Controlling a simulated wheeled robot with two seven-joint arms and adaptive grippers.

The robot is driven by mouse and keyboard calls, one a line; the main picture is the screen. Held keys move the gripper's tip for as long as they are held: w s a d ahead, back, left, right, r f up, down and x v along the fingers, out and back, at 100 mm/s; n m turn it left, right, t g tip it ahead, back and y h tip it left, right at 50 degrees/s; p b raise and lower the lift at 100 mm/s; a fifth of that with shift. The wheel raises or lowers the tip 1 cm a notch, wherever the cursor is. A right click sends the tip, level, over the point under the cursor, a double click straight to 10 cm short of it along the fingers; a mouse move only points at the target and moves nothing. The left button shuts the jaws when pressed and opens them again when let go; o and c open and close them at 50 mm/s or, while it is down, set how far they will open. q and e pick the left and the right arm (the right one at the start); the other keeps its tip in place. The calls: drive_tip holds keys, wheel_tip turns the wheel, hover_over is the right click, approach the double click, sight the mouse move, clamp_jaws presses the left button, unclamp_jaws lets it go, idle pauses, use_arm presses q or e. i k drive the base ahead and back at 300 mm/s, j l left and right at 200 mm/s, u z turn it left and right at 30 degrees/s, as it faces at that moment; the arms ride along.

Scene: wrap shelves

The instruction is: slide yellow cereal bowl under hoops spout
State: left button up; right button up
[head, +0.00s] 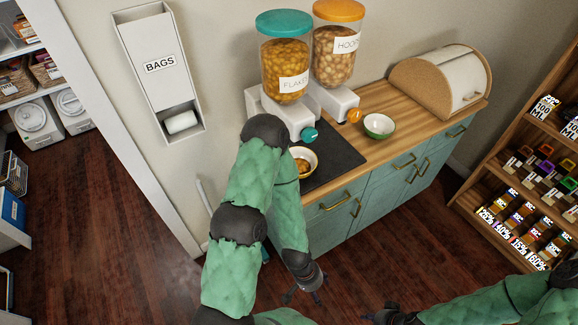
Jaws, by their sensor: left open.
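A pale yellow bowl (312,155) with brownish cereal in it sits on the dark mat, below the flakes dispenser's teal spout knob; my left arm hides its left part. The hoops dispenser (336,58) has an orange lid, a HOOPS label and an orange spout knob (355,116), up and to the right of the yellow bowl. My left gripper (304,294) is open and empty, low in front of the cabinet and well apart from the bowl. My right gripper (383,315) shows only in part at the bottom edge; its jaws are unclear.
The flakes dispenser (285,64) stands left of the hoops one. A green bowl (379,126) sits right of the hoops spout on the wooden counter (420,112). A bread box (440,76) is at the right end. The dark mat (335,158) is clear right of the yellow bowl.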

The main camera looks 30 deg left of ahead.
sight(306, 160)
drive_tip(key=u, duration=1.05)
